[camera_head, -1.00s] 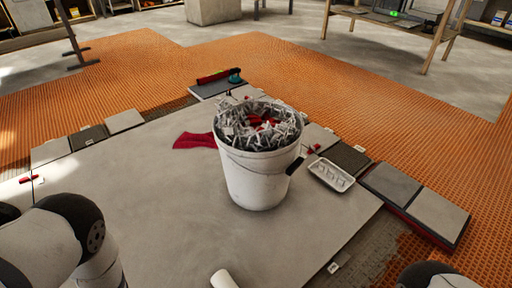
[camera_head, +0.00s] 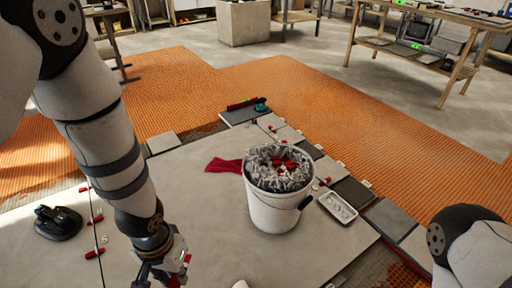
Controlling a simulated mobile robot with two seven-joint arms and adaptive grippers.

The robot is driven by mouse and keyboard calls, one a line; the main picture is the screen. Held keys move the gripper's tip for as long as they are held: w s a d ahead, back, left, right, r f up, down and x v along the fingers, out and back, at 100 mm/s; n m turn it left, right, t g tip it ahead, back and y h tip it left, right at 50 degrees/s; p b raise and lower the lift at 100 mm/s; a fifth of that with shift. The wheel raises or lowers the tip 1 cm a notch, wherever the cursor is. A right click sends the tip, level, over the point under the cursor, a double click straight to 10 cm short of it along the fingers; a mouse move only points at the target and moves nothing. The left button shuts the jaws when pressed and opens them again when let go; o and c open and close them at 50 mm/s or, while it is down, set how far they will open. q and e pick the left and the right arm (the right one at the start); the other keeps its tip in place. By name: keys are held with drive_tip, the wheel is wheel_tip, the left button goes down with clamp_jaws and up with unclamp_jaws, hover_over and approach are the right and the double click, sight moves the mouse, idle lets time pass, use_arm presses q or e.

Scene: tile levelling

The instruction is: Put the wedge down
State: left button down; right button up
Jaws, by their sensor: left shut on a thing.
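My left gripper (camera_head: 160,277) is at the bottom edge, low over the large grey tile (camera_head: 200,240). It is shut on a small red wedge (camera_head: 173,281), mostly hidden by the fingers and cut by the frame edge. Whether the wedge touches the tile I cannot tell. Other red wedges lie along the tile joint at the left, one nearer (camera_head: 95,253) and one farther (camera_head: 96,219). My right gripper is out of view; only part of that arm shows at the lower right.
A white bucket (camera_head: 272,212) full of grey clips and some red pieces stands on the tile, right of my left arm. A black suction cup tool (camera_head: 57,223) sits at the left.

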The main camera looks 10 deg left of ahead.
use_arm(q)
drive_tip(key=s+d+r+p, duration=0.1)
drive_tip(key=r+p, duration=0.3)
drive_tip(key=r, duration=0.9)
drive_tip(key=s+d+r+p, duration=0.1)
drive_tip(key=r+p, duration=0.3)
drive_tip(key=r, duration=0.9)
drive_tip(key=shift+s+d+r+n, duration=0.2)
drive_tip(key=shift+s+r+n, duration=0.15)
drive_tip(key=shift+s, duration=0.2)
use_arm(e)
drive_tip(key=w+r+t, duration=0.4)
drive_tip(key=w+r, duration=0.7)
